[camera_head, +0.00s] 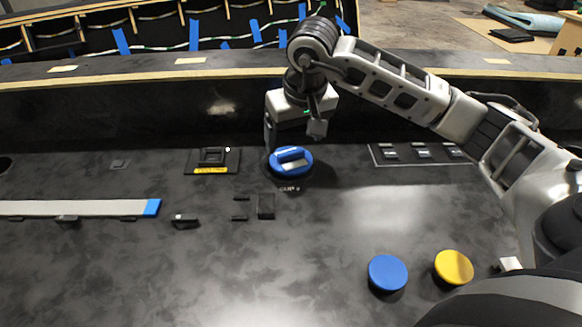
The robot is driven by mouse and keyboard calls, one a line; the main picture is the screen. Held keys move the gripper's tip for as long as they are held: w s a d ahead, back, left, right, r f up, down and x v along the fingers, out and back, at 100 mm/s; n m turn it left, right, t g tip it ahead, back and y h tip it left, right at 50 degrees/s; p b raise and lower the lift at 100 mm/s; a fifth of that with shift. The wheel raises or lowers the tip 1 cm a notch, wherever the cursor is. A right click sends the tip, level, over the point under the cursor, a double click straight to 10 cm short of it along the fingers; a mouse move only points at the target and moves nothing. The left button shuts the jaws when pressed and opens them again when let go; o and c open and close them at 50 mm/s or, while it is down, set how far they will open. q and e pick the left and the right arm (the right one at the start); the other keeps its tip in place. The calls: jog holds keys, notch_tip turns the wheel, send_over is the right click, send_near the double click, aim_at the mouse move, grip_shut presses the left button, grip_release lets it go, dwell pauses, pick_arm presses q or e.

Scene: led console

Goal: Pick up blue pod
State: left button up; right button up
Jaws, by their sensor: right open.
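A round blue piece with a raised bar handle (290,162) sits in a dark round seat on the black console, and I take it to be the blue pod. My right gripper (293,137) hangs just above it, pointing down. Its fingers are apart, one toward the left side and one toward the right side of the piece, with nothing held. I cannot tell whether they touch it. A plain blue disc (388,273) sits nearer on the console. My left gripper is not in view.
A yellow disc (454,267) sits right of the blue disc. A switch with a yellow label (212,160) stands left of the pod, and a row of switches (423,152) right. A light bar with a blue end (80,208) lies at left. A raised ledge (230,75) runs behind.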

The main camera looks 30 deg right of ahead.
aim_at(291, 152)
jog(key=x, duration=0.3)
jog(key=shift+w+a+f, duration=0.1)
jog(key=shift+f, duration=0.1)
jog(key=shift+c, duration=0.3)
jog(key=shift+r, duration=0.1)
jog(key=c, duration=1.5)
